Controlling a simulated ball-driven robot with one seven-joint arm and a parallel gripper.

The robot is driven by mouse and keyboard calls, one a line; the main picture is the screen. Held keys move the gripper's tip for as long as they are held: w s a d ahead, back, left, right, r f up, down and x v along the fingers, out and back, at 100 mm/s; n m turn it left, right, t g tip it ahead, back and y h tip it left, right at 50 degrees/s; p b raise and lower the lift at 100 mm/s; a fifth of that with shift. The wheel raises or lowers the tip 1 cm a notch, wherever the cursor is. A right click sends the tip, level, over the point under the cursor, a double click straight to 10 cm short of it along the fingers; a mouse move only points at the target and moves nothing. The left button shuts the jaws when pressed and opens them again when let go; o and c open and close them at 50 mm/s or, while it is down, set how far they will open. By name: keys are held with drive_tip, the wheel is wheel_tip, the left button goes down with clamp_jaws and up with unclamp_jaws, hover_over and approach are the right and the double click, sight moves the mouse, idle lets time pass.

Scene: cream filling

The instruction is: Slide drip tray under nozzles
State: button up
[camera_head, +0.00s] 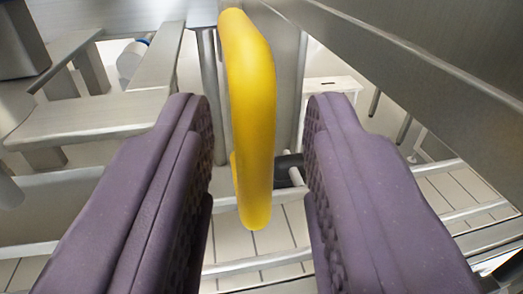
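My gripper (258,125) is open, with its two purple ridged fingers on either side of the view. A yellow rounded handle (252,110) stands upright between the fingers, with a gap visible on both sides. Its top reaches a grey metal part at the upper edge. I cannot tell whether this handle belongs to the drip tray. No nozzles can be made out for certain.
Metal frame bars and plates (90,118) fill the left. A long metal beam (420,75) runs diagonally across the upper right. A white box-like piece (332,88) stands beyond the handle. Light floor tiles (270,232) show below, crossed by metal rails.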

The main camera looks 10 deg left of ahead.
drive_tip(key=s+d+p, duration=0.1)
drive_tip(key=s, duration=0.5)
drive_tip(key=shift+s, duration=0.3)
